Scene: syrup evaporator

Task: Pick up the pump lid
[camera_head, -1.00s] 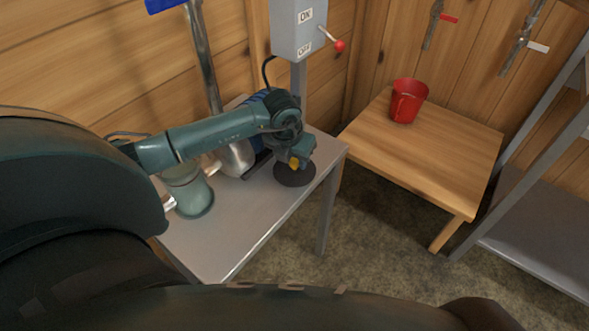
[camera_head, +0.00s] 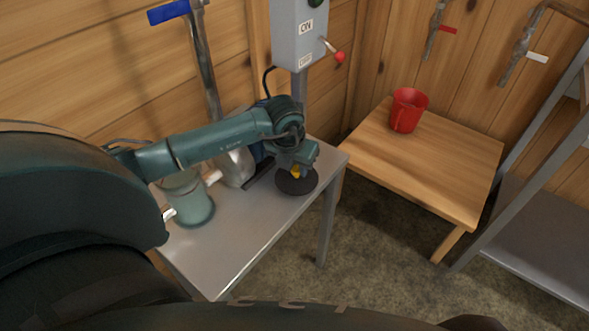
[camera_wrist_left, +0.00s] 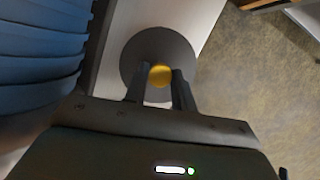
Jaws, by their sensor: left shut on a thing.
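The pump lid (camera_head: 297,184) is a dark round disc with a yellow knob in its middle. It is at the right end of the grey metal table in the head view. My left gripper (camera_head: 297,172) points down over it and is shut on its yellow knob. In the left wrist view the lid (camera_wrist_left: 140,60) shows beyond my left gripper (camera_wrist_left: 160,78), with the knob between the two fingers. I cannot tell whether the lid touches the tabletop. My right gripper is not in view.
A green-grey pump body (camera_head: 193,205) stands on the metal table (camera_head: 235,240), beside a metal pipe with a blue handle (camera_head: 168,11). A grey switch box (camera_head: 298,30) is behind.

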